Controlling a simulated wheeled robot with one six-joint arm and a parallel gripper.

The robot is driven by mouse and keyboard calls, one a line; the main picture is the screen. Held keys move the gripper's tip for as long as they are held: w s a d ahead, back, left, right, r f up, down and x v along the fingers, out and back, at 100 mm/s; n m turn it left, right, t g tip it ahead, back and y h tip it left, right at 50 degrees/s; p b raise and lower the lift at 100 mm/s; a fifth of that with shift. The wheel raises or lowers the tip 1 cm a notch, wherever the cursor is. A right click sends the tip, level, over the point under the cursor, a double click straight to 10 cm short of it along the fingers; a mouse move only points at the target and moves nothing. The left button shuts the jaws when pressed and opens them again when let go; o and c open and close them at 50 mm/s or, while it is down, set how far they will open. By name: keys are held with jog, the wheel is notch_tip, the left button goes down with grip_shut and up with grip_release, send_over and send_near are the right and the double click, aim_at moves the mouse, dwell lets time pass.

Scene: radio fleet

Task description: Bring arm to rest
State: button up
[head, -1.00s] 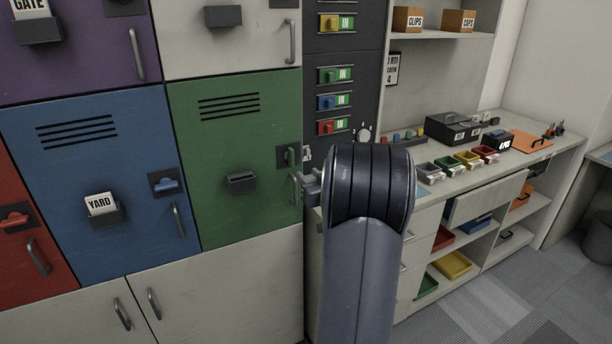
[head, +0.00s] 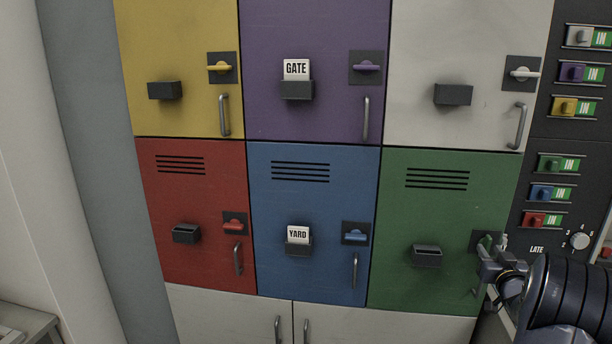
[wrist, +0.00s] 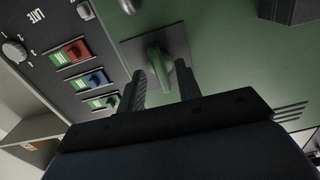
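My arm (head: 565,300) reaches in from the lower right of the head view. My gripper (wrist: 161,68) is at the right side of the closed green locker door (head: 412,195). In the wrist view its two dark fingers stand apart with a clear gap. The green latch (wrist: 157,54) shows at the gap between the fingertips, on a dark plate; whether a finger touches it cannot be told. In the head view the wrist partly covers that latch plate (head: 480,240) and the door's pull handle.
Yellow (head: 185,45), purple (head: 310,30), white (head: 440,60), red (head: 195,200) and blue (head: 312,195) locker doors are closed. GATE (head: 296,69) and YARD (head: 298,234) cards stand in holders. A dark panel (head: 568,130) with tag slides and a dial (head: 579,241) is beside the gripper.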

jog(key=shift+w+d, duration=0.15)
jog(key=shift+w, duration=0.5)
jog(key=shift+s, duration=0.1)
